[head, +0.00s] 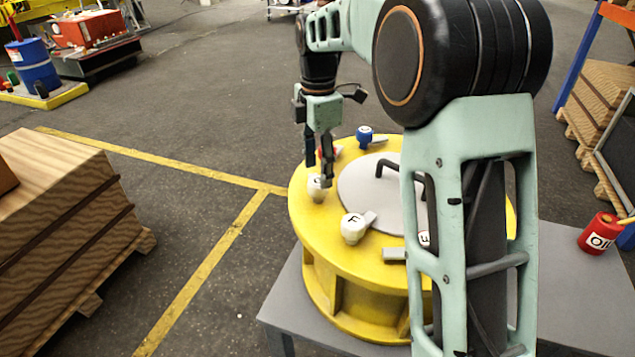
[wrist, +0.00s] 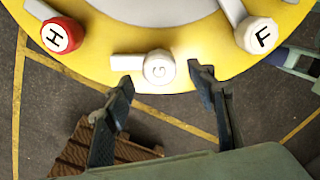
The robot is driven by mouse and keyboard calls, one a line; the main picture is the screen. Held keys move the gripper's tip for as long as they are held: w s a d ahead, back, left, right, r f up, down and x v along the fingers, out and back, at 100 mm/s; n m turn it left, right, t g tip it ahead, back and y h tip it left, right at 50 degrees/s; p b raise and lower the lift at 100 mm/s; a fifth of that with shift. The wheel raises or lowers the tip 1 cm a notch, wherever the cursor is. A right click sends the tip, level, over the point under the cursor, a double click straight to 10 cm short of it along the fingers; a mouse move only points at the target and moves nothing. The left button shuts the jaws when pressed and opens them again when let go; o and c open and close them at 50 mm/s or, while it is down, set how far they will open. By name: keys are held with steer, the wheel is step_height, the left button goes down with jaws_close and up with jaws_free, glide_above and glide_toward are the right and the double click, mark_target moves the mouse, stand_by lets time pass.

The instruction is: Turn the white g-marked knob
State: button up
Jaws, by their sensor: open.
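The white knob marked G (wrist: 159,67) sits on the rim of a yellow round base (wrist: 205,72), its grey lever pointing left in the wrist view. In the head view the white knob (head: 316,190) is partly hidden by my fingers. My gripper (wrist: 160,85) is open, with one finger on each side of the G knob in the wrist view, the fingertips near its lower edge. I cannot tell whether they touch it. In the head view my gripper (head: 319,176) points down at the knob.
A white F knob (wrist: 257,35) is to the right and a red H knob (wrist: 61,35) to the left. A blue knob (head: 364,134) is farther back. A grey lid with a handle (head: 388,165) fills the middle. A red oil can (head: 598,233) stands on the table.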

mark_target(318, 181)
steer(key=shift+f, duration=2.1)
steer(key=shift+c, duration=0.4)
steer(key=c, duration=1)
